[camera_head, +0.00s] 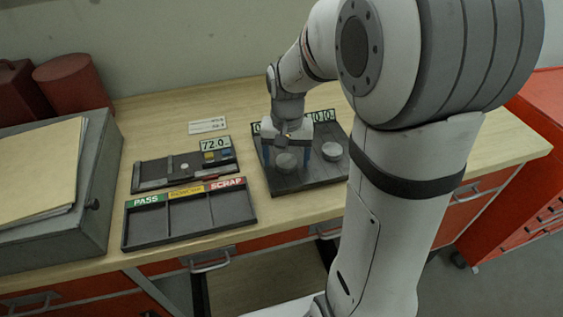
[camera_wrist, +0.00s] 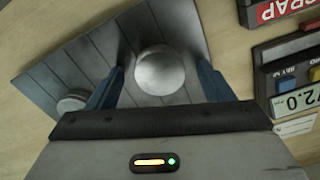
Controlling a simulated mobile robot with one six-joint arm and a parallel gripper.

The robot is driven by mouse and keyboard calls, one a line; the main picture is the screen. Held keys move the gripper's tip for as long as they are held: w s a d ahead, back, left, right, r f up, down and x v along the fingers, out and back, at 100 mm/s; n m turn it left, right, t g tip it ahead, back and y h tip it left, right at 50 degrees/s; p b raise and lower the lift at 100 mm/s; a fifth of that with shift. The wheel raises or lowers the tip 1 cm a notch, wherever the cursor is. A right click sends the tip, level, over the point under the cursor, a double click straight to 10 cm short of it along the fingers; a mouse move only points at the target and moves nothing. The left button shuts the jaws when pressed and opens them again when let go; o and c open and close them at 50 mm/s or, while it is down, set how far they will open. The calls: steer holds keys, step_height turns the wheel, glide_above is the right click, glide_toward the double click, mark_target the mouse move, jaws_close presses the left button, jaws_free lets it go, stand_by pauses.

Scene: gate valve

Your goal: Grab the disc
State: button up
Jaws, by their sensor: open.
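Two round grey metal discs sit on a dark slatted board (camera_head: 315,179). The nearer disc (camera_head: 286,162) is below my gripper (camera_head: 285,155) in the head view. In the wrist view this disc (camera_wrist: 160,70) lies between the blue fingers of my gripper (camera_wrist: 157,88), with a gap on each side. The gripper is open and holds nothing. The second disc (camera_head: 332,151) is to the right in the head view; in the wrist view it (camera_wrist: 72,101) is outside the left finger. I cannot tell the exact height of the fingertips over the board.
A sorting tray (camera_head: 190,236) with PASS, a yellow middle label and SCRAP stands left of the board. Behind it is a gauge unit (camera_head: 160,175) reading 72.0. A grey box (camera_head: 92,205) stands at the far left. Bare wooden table (camera_head: 180,115) shows behind.

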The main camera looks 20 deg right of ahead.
steer(key=c, duration=1.3)
